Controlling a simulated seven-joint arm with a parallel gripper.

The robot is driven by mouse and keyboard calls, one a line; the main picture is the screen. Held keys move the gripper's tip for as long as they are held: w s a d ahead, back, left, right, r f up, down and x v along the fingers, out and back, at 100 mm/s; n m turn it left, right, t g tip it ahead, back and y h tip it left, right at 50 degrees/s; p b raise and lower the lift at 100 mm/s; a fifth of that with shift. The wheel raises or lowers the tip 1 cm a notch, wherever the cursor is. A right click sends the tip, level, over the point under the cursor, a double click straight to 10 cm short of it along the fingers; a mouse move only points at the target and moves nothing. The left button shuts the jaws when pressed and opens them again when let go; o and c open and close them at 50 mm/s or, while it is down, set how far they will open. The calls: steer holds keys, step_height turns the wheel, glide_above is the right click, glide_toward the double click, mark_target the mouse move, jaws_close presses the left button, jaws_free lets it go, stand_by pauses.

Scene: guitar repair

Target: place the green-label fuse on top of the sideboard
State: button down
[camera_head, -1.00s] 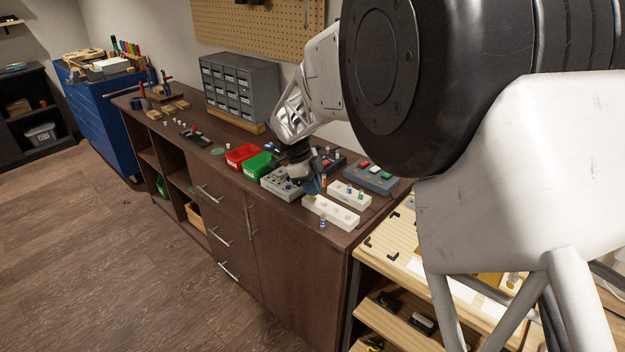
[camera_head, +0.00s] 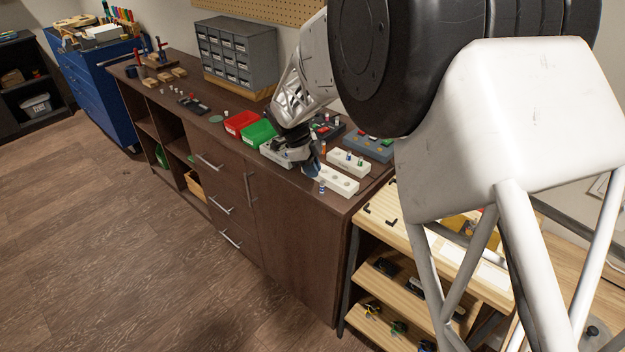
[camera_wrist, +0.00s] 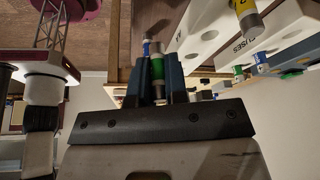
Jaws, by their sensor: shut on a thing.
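My gripper (camera_head: 311,169) is over the near right end of the dark brown sideboard (camera_head: 295,245), beside the left end of the front white fuse block (camera_head: 338,180). In the wrist view its blue fingers are shut on the green-label fuse (camera_wrist: 157,68), which has metal ends. In the head view the fingers hide this fuse. A small blue-banded fuse (camera_head: 322,187) stands on the sideboard top near the front edge. A blue-banded piece also shows just behind the held fuse in the wrist view (camera_wrist: 146,47). I cannot tell whether the held fuse touches the sideboard.
A second white block (camera_head: 364,168) with upright fuses stands behind the front one. A blue-grey box (camera_head: 370,147), a green bin (camera_head: 258,133), a red bin (camera_head: 240,121) and a grey drawer cabinet (camera_head: 236,52) are also on top. A wooden shelf unit (camera_head: 385,238) adjoins at right.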

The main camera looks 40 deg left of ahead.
mark_target(313, 188)
steer(key=shift+f, duration=2.15)
steer(key=shift+f, duration=0.15)
steer(key=c, duration=1.4)
jaws_free()
steer(key=v, duration=1.2)
steer(key=shift+a, duration=0.1)
steer(key=shift+w, duration=0.1)
